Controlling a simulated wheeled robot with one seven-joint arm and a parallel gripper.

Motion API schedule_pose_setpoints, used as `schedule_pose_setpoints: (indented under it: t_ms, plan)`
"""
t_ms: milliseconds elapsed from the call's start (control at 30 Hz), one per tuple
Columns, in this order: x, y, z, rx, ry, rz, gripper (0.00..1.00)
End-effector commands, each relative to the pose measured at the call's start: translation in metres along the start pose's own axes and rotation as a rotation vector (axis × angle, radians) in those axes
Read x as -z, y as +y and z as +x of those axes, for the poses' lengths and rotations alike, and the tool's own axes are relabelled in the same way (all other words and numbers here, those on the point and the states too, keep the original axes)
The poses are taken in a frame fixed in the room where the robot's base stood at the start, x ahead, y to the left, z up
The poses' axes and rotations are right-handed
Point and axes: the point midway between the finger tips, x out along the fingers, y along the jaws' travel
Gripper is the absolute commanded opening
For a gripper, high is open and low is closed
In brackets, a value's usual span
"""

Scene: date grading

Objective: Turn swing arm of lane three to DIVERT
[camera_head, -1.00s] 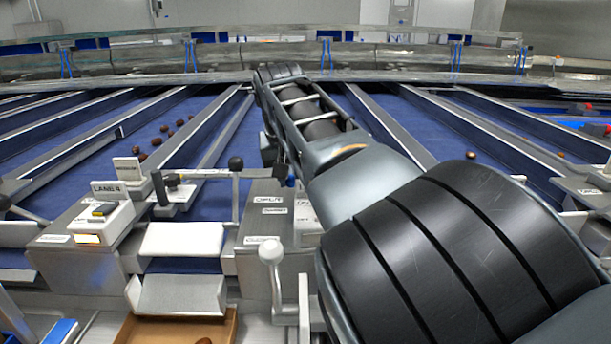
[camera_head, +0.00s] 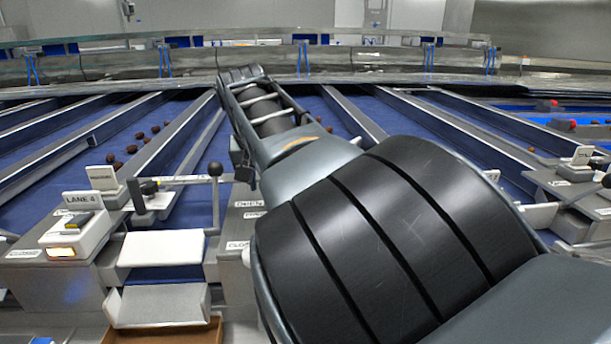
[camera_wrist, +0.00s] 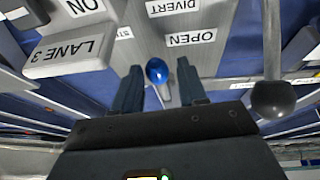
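In the wrist view, my gripper (camera_wrist: 159,72) is open. Its two dark fingers stand apart on either side of a blue ball knob (camera_wrist: 157,70), with a gap showing on both sides of it. The LANE 3 sign (camera_wrist: 70,55) is at the left. A DIVERT label (camera_wrist: 173,7) and an OPEN label (camera_wrist: 191,38) lie on the grey housing beyond the knob. Part of another label, reading "ST", is left of the knob. I cannot tell which way the swing arm is set. In the head view my arm hides lane three's controls and the gripper.
A dark ball knob (camera_wrist: 273,98) on a rod is close to the right of my gripper. In the head view, the LANE 4 box (camera_head: 75,235) and a black-knobbed lever (camera_head: 215,169) stand left of my arm. Several dates lie on the blue belt further left.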

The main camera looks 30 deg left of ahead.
Motion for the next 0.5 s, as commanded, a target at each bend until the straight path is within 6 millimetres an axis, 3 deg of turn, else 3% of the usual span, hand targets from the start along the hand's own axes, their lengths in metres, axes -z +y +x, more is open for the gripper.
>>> schedule_pose_setpoints:
  t_ms: [500]
  plan:
    - [0.0004, 0.0005, -0.0078, 0.000, 0.000, -0.002, 0.50]
